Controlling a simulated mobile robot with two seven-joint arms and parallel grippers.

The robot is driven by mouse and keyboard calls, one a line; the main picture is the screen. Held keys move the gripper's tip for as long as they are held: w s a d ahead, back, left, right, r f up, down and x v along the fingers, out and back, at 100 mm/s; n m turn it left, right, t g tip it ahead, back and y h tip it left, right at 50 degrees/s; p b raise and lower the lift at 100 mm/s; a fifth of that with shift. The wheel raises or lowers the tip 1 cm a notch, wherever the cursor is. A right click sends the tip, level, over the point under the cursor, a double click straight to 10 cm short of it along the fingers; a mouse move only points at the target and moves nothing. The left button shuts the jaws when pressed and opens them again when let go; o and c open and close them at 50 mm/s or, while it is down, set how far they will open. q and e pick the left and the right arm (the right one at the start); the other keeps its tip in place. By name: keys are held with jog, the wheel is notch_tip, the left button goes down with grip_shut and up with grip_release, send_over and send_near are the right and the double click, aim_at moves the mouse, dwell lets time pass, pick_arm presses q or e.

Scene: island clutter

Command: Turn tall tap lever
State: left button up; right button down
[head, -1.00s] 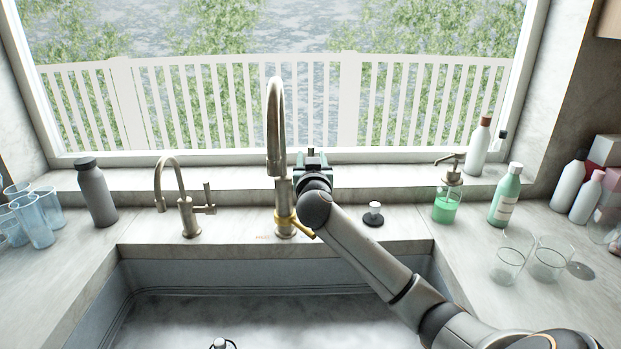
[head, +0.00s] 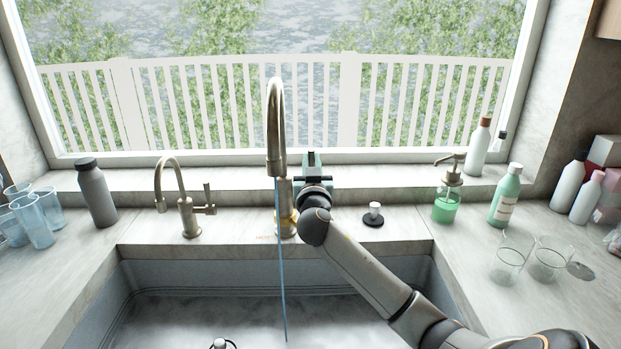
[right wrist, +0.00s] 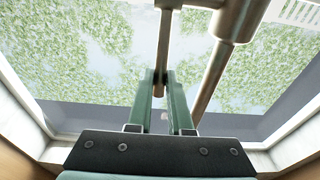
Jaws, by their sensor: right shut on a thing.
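The tall tap (head: 275,120) is a brushed-metal gooseneck behind the sink. A thin blue stream of water (head: 282,260) runs from its spout into the sink. My right gripper (head: 311,162) is just right of the tap's body, and its wrist hides the lever in the head view. In the right wrist view, the tap's lever (right wrist: 163,50) is a slim metal rod between the green fingers of my right gripper (right wrist: 164,78), which is shut on it. The thicker tap pipe (right wrist: 218,75) passes right of the fingers. My left gripper is not in view.
A smaller tap (head: 187,210) and a grey bottle (head: 97,193) stand left. A black-based knob (head: 373,215), a green soap dispenser (head: 446,205) and a green bottle (head: 506,195) stand right. Glasses (head: 548,258) are on the right counter. The sink (head: 200,310) lies in front.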

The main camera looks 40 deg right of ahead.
aim_at(312, 159)
jog(key=shift+s+a+f+t+h, duration=0.45)
jog(key=shift+s+f+t+h, duration=0.1)
jog(key=shift+t+h, duration=0.2)
jog(key=shift+s+a+f+t+h, duration=0.45)
jog(key=shift+s+t+h, duration=0.15)
jog(key=shift+t, duration=0.25)
jog(key=c, duration=0.8)
grip_release()
jog(key=shift+r, duration=0.15)
jog(key=shift+o, duration=0.2)
jog(key=s+a+r+p, duration=0.4)
jog(key=s+a+r, duration=0.5)
jog(key=r, duration=0.4)
jog(key=shift+s, duration=0.85)
